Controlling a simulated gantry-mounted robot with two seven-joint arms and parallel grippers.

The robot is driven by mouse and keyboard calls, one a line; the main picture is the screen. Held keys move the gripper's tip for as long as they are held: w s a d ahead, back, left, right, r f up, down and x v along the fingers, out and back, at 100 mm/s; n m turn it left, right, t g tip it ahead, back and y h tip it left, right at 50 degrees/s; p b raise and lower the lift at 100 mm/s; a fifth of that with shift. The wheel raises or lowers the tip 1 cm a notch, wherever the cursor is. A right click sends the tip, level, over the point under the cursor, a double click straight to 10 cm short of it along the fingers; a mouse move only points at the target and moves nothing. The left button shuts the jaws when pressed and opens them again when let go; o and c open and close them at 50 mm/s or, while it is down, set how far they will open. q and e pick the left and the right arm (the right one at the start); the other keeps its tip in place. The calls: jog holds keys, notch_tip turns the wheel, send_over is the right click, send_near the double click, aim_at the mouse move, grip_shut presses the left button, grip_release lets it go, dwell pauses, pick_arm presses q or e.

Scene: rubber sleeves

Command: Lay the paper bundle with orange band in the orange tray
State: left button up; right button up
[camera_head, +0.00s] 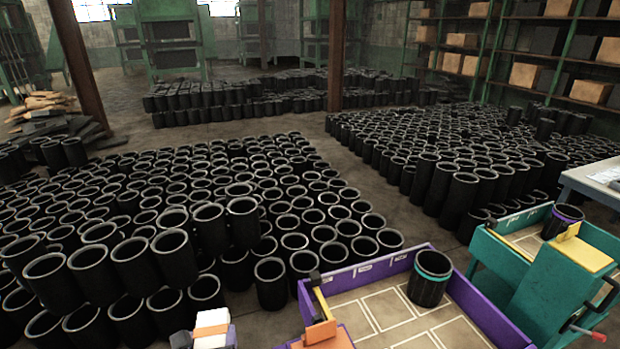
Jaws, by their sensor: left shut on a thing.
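The paper bundle (212,329) is a small white block with an orange band, at the bottom edge left of centre. My left gripper (204,338) is shut on it, with grey and dark finger parts on either side. The lower part of the bundle and of the gripper is cut off by the picture edge. An orange surface (338,340), perhaps the orange tray, shows at the bottom edge to the right of the bundle, by the purple-walled bin; most of it is out of the picture. My right gripper is not in view.
A purple-walled bin (385,262) holds a black sleeve with a teal band (430,278). A teal cart (540,280) stands right of it, with a purple-banded sleeve (563,220). Rows of black sleeves (175,255) fill the floor at left and behind. Shelves (530,50) line the back right.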

pick_arm(q)
notch_tip(320, 180, up, 23)
jog(key=w+d+m+h+p, duration=0.1)
jog(key=w+h+p, duration=0.1)
jog(key=p, duration=1.4)
notch_tip(320, 180, up, 17)
jog(key=m+h+p, duration=0.1)
jog(key=m+p, duration=0.1)
jog(key=p, duration=1.1)
send_over(218, 332)
jog(key=a, duration=0.3)
jog(key=shift+w+d+r+t, duration=0.15)
jog(key=shift+w+r+t, duration=0.1)
jog(key=shift+w+t, duration=0.2)
jog(key=shift+f, duration=0.1)
